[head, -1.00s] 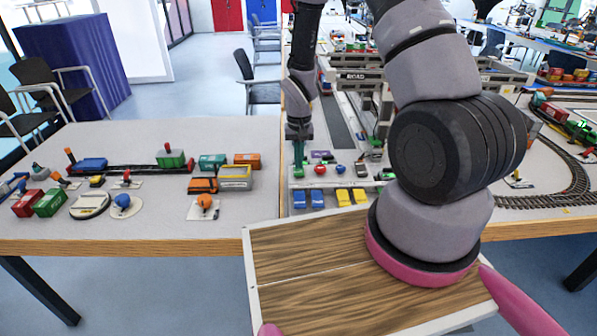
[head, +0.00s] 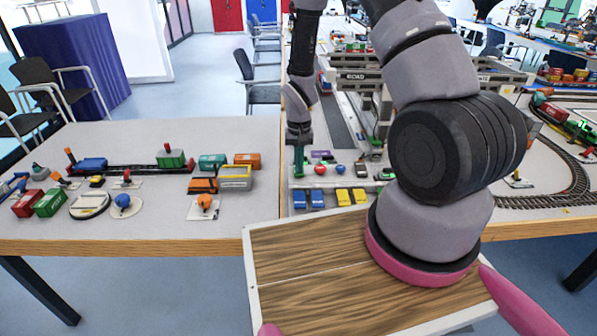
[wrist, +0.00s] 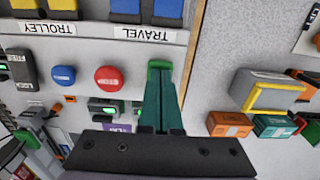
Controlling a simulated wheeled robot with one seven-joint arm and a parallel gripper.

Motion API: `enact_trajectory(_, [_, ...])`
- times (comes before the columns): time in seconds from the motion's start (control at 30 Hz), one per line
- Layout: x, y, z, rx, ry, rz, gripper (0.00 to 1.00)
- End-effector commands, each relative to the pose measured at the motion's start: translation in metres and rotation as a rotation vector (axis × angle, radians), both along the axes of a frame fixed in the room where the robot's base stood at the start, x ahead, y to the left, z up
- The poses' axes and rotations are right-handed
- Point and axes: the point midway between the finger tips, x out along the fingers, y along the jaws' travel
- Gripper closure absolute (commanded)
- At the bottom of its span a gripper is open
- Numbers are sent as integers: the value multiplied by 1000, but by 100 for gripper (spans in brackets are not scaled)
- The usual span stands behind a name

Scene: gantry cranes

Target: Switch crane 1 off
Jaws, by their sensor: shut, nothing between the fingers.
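A control panel (head: 330,184) lies in front of the grey gantry crane marked ROAD (head: 358,76). It carries a red round button (wrist: 108,78) and a blue round button (wrist: 63,76), also seen in the head view as red (head: 320,169) and blue (head: 338,169). My gripper (wrist: 160,70) has its green fingers shut and empty, at the panel edge to the right of the red button in the wrist view. In the head view my gripper (head: 299,173) is left of the red button. Bright green shows at the fingertips; I cannot tell whether a button lies beneath. No crane number is readable.
Blue levers (wrist: 145,8) stand by the TRAVEL label, yellow ones (wrist: 60,8) by TROLLEY. Small green-lit boxes (wrist: 105,107) and a purple label (wrist: 118,127) lie beside the buttons. Toy wagons (head: 235,178) crowd the table to the left.

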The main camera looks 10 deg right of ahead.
Motion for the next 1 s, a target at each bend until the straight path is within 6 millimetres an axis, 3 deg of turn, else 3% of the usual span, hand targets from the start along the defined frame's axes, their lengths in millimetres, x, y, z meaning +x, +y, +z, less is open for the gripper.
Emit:
enact_trajectory(0.37, [1, 0, -3, 0, -2, 0, 100])
enact_trajectory(1.0, [0, 0, 47, 1, -2, 0, 100])
